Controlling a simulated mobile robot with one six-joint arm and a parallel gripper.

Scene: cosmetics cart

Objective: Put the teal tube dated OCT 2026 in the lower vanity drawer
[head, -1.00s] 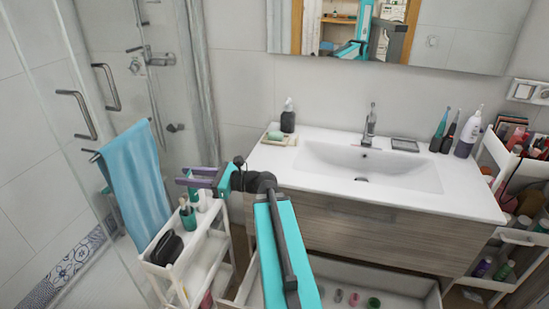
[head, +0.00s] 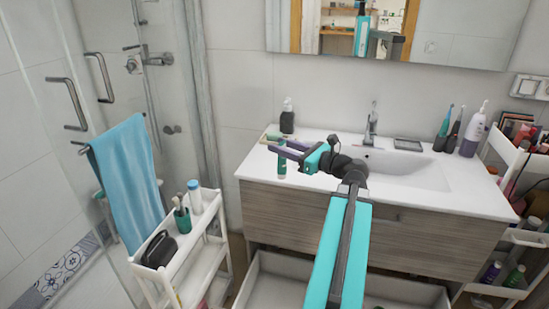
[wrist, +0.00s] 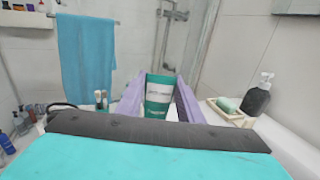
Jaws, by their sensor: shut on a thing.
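My gripper (head: 282,147) is shut on a teal tube (head: 282,165), which hangs upright between the fingers in front of the vanity's left part. In the wrist view the tube (wrist: 158,98) shows a white label band and sits between the two purple fingers; its date is too small to read. The lower vanity drawer (head: 258,278) is pulled open below and to the right of the tube. My arm crosses in front of it and hides part of its inside.
The countertop (head: 262,172) carries a soap dish, dispenser and bottles. A crowded shelf cart (head: 497,205) stands at right.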

